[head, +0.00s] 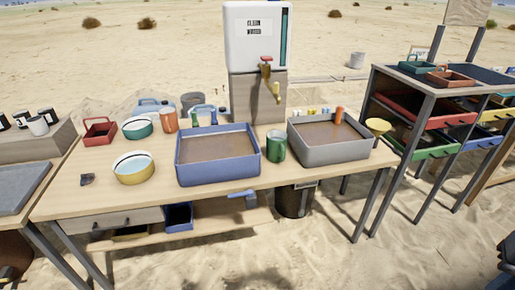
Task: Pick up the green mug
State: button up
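The green mug (276,147) stands upright on the wooden table, in the gap between a blue tray and a grey tray. It is close to both trays, and I cannot tell whether it touches either one. Its handle is on the left side, by the blue tray's right wall. My gripper is not in view.
The blue tray (219,181) and grey tray (332,160) hold brown material. A water dispenser (257,37) stands behind on a block. Bowls (134,175), an orange cup (169,120) and a red basket (100,133) sit left. A drawer rack (422,107) stands right. The table's front edge is clear.

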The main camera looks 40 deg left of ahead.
aim_at(278, 149)
jog(key=u, duration=0.9)
jog(key=i, duration=1)
jog(key=u, duration=0.25)
